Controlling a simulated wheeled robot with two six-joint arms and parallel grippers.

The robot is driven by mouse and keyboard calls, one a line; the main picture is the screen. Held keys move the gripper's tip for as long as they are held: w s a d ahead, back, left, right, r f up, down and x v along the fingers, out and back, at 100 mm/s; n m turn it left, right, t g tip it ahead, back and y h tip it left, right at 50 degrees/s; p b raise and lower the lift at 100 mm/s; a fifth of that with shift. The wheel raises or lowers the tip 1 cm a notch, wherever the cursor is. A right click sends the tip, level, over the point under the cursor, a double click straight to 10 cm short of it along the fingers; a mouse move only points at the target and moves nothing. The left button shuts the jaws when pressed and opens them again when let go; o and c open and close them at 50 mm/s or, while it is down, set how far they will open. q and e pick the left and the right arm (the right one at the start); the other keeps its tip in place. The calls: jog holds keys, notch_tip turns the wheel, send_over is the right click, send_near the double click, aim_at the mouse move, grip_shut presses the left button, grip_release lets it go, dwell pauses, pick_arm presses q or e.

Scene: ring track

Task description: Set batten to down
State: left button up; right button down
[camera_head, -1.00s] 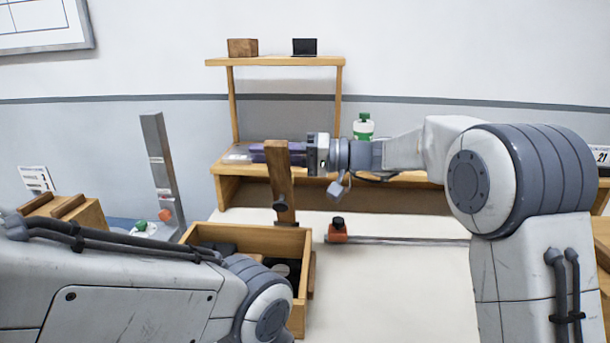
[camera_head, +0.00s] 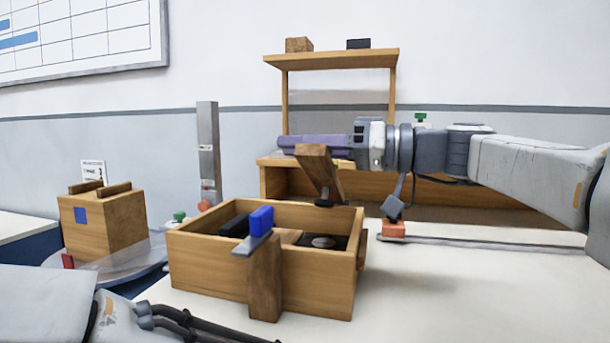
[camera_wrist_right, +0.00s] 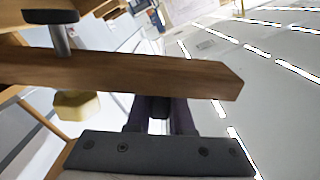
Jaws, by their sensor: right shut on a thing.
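The batten (camera_head: 318,172) is a brown wooden bar at the back wall of an open wooden box (camera_head: 205,265). It stands tilted, its upper end leaning left in the head view, with a dark knob (camera_head: 324,203) near its lower end. My right gripper (camera_head: 298,142) comes from the right, its purple fingers shut on the batten near the upper end. In the right wrist view the batten (camera_wrist_right: 120,75) crosses in front of the purple fingers (camera_wrist_right: 180,118), hiding their tips. Only part of my left arm shows at lower left; its gripper is out of view.
A blue block (camera_head: 261,220) and a wooden upright (camera_head: 264,280) are at the box's front. An orange slider (camera_head: 393,229) sits on a rail to the right. A wooden shelf (camera_head: 335,60) stands behind, a grey post (camera_head: 208,150) at left. The front right tabletop is clear.

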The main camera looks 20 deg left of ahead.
jog(key=s+f+n+b, duration=0.3)
jog(key=f+b, duration=0.3)
jog(key=b, duration=0.6)
jog(key=shift+s+f+n, duration=0.3)
jog(key=shift+n, duration=0.5)
jog(key=shift+d, duration=0.1)
jog(key=c, duration=0.8)
grip_release()
jog(key=d+p, duration=0.2)
jog(key=d, duration=0.8)
jog(key=shift+w+d, duration=0.25)
jog(key=shift+w, duration=0.05)
